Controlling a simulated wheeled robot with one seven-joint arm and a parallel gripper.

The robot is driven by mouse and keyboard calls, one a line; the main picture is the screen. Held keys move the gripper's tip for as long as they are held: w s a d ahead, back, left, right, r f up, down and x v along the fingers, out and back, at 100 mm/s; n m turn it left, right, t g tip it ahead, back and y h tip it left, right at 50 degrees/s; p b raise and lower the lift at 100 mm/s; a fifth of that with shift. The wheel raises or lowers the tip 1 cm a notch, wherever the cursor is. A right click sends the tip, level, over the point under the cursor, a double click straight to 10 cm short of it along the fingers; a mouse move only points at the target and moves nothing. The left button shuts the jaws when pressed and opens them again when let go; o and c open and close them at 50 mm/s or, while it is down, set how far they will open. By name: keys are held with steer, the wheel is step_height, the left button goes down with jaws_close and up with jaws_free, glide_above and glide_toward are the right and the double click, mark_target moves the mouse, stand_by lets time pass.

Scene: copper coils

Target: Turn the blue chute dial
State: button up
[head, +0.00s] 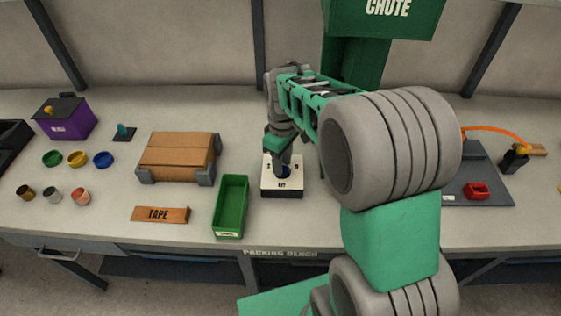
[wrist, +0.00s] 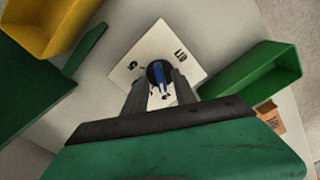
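The blue chute dial (wrist: 159,75) is a dark round knob with a blue bar, on a white plate (wrist: 150,50) with black markings. In the head view the plate (head: 270,188) tops a small box on the bench, and my gripper (head: 282,168) points down over it and hides most of the dial. In the wrist view my gripper (wrist: 160,90) has one finger on each side of the dial. The fingers are apart with the knob between them. I cannot tell whether they touch it. The green chute (head: 385,20) stands behind.
A green tray (head: 231,208) stands just left of the dial box. A cardboard box (head: 178,152), a tape block (head: 160,214), small coloured pots and a purple box (head: 66,120) are further left. A grey mat (head: 480,190) with a red part lies right.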

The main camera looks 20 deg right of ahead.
steer(key=shift+f, duration=0.25)
steer(key=shift+c, duration=0.4)
jaws_close()
steer(key=shift+a, duration=0.2)
steer(key=shift+d, duration=0.15)
